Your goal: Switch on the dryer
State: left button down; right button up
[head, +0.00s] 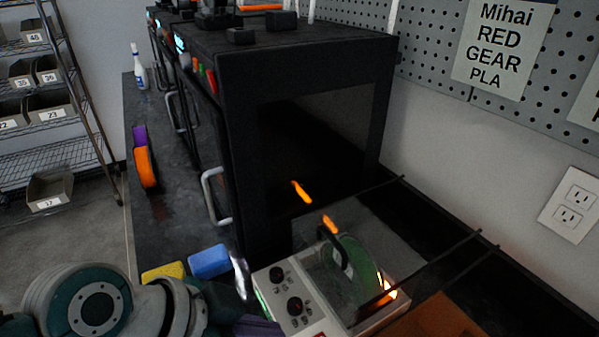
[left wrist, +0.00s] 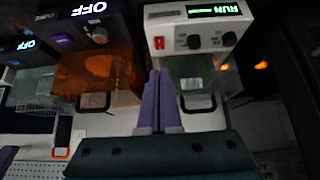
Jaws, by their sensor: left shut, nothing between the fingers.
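The dryer (head: 293,300) is a white box with dark knobs and a clear lid, with a green spool (head: 352,262) inside. In the left wrist view the dryer's front (left wrist: 196,38) shows a lit green display reading RUN (left wrist: 220,10), a red switch (left wrist: 159,43) and two dark knobs. My left gripper (left wrist: 160,76) has purple fingers closed together with nothing between them. Its tips appear just below the red switch in that view; whether they touch the panel I cannot tell. In the head view the purple fingers (head: 257,327) are at the bottom edge, left of the dryer.
A blue block (head: 209,262) and a yellow block (head: 163,272) lie left of the dryer. Large black printers (head: 300,75) stand behind it. In the left wrist view, a machine with an orange cover (left wrist: 98,75) beside the dryer reads OFF. A pegboard wall is at right.

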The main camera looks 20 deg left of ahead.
pick_arm(q)
jog(key=v, duration=0.4)
jog(key=shift+s+a+f, duration=0.2)
jog(key=shift+s+f, duration=0.05)
jog(key=shift+f, duration=0.1)
jog(key=s+a+r+n+g+y, duration=0.2)
jog(key=s+a+r+n+y, duration=0.15)
jog(key=s+r+n, duration=0.4)
notch_tip(320, 180, up, 35)
jog(key=s+m+p, duration=0.2)
jog(key=p, duration=3.2)
jog(key=shift+d+f+y+p, duration=0.2)
jog(key=shift+f+y+p, duration=0.05)
jog(key=shift+y+p, duration=0.2)
